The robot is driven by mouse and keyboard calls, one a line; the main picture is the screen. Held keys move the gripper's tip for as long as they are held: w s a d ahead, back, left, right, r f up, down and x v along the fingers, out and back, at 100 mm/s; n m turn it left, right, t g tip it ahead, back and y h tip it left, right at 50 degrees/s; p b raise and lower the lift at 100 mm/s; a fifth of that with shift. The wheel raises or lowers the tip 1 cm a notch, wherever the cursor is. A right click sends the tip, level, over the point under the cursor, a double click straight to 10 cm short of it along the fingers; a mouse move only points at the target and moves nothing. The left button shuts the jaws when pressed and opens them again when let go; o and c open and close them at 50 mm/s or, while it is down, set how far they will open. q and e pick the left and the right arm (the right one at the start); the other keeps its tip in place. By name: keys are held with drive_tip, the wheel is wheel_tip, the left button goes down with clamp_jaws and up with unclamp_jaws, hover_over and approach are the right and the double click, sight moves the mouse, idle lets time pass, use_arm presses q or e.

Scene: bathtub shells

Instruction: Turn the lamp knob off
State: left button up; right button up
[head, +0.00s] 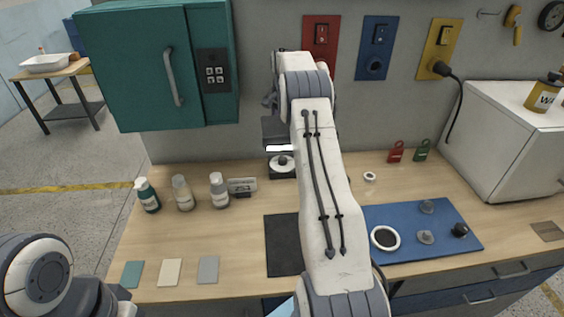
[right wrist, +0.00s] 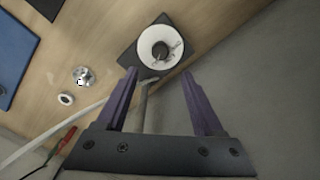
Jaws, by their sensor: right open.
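The lamp base (head: 283,172) stands on the workbench near the wall, partly behind my right arm in the head view. A bright white strip (head: 279,148) glows just above it. In the right wrist view, a white round dial with a dark knob (right wrist: 160,50) sits on a black square base (right wrist: 130,58). My right gripper (right wrist: 159,74) is open, its two purple fingers apart and pointing toward the dial and knob.
Several bottles (head: 184,192) stand left on the bench. A blue mat (head: 400,250) with small parts lies right. A teal cabinet (head: 130,65) hangs left, and a white box (head: 510,140) stands right. Switch panels (head: 320,45) are on the wall.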

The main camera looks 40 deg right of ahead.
sight(283, 157)
wheel_tip(283, 157, down, 10)
drive_tip(key=shift+p, duration=1.2)
clamp_jaws()
